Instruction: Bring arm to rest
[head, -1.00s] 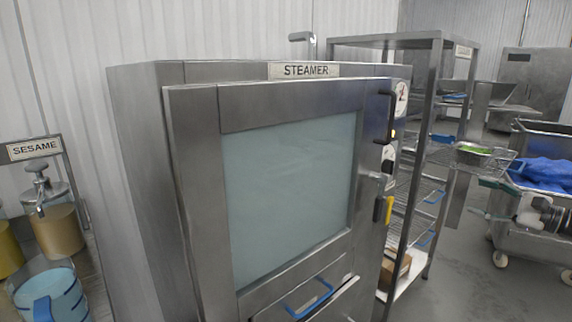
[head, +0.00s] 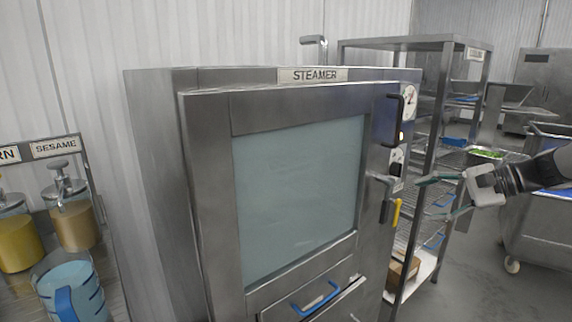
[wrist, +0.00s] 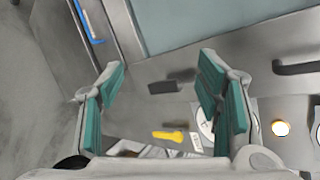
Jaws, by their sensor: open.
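My gripper (head: 440,196) is at the right in the head view, to the right of the steamer's front edge. Its green-padded fingers are spread with nothing between them. In the wrist view my gripper (wrist: 160,95) is also open, facing the steamer front. The steamer (head: 200,180) is a large steel cabinet with a pale glass window, and its door looks closed. Its black door handle (head: 393,120) and yellow-tipped lever (head: 396,212) are left of my gripper. The wrist view shows the yellow part (wrist: 168,135) between the fingers, apart from them.
A wire shelf rack (head: 433,215) stands behind my gripper, with a pan of green food (head: 485,154) on it. A steel cart (head: 530,235) is at the right. Sauce dispensers and a blue measuring jug (head: 72,290) stand at the left. Grey floor is open at lower right.

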